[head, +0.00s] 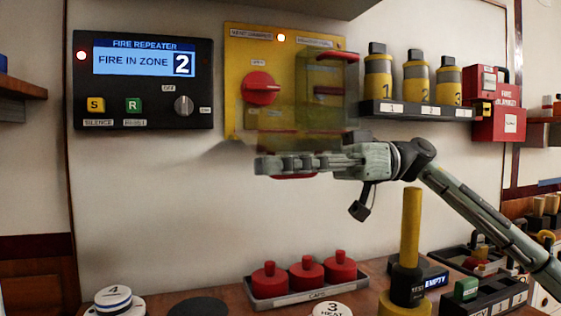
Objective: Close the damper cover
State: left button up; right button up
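The yellow panel (240,60) on the wall carries a red rotary knob (260,88) on its left. On its right is a see-through, smoky box-like cover (333,72), with a red bar (330,90) showing through it. A see-through sheet (300,143) seems to extend below and in front of it; its exact angle is hard to tell. My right gripper (262,165) points left, just below the panel and at the lower edge of this sheet. Its fingers show edge-on, so their opening and any contact are unclear. A red piece shows beneath them. My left gripper is not in view.
A fire repeater box (145,112) hangs left of the panel. A shelf (415,110) with several yellow-grey canisters and a red fire-blanket box (498,105) are at right. Below, the bench holds a tray of red caps (305,292) and a yellow post (411,230).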

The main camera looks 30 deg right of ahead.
jog(key=shift+w, duration=0.1)
grip_shut()
jog(key=shift+a+f, duration=0.1)
dwell(0.3)
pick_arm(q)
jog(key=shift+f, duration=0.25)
pick_arm(e)
jog(key=shift+s+r, duration=0.2)
jog(key=shift+r, duration=0.1)
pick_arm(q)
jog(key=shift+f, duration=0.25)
pick_arm(e)
jog(key=shift+r, duration=0.1)
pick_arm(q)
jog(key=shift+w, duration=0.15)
pick_arm(e)
jog(key=shift+s+r, duration=0.15)
jog(key=shift+r, duration=0.2)
dwell(0.7)
